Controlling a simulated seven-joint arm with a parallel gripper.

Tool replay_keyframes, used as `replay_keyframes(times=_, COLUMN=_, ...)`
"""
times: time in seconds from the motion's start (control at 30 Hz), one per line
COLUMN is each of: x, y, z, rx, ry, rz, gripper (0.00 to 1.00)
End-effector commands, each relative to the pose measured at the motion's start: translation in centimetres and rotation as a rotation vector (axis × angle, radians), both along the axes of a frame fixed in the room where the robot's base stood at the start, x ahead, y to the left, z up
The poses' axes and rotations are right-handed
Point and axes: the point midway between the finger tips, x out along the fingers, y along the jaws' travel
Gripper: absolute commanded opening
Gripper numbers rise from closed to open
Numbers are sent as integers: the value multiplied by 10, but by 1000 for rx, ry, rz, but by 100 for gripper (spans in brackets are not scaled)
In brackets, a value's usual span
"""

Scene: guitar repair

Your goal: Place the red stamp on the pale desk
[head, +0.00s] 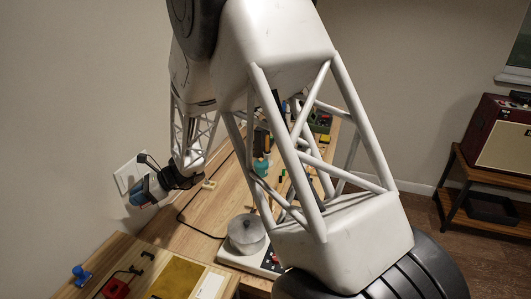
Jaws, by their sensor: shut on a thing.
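The end of my arm comes down at the left, close to the wall, with my gripper (150,191) over the back left edge of the wooden desk (196,212). The gripper is small and dark here, with blue and pale parts at its end. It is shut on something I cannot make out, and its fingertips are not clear. I see no red stamp for certain. A small red block with a dark part (116,288) lies on a wooden surface at the lower left. A blue knob-handled piece (82,275) stands beside it.
A round metal pot (247,234) sits on a white device (262,263) near the middle front. A yellow sheet (176,279) lies at the lower left. Small tools and a teal bottle (261,168) stand farther back. My arm hides much of the desk's right side.

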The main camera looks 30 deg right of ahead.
Motion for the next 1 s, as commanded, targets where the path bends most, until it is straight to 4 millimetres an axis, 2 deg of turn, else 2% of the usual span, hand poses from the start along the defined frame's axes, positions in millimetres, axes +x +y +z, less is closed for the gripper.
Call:
replay_keyframes(times=0.2, x=30, y=-55, z=-17, rx=3, ry=0, rz=-140, gripper=1)
replay_keyframes(times=0.5, x=64, y=-135, z=-42, rx=0, ry=2, rz=-333, gripper=1)
replay_keyframes(times=0.7, x=80, y=-191, z=-59, rx=-3, ry=6, rz=-462, gripper=1)
replay_keyframes(times=1.0, x=94, y=-275, z=-84, rx=-13, ry=17, rz=-644, gripper=1)
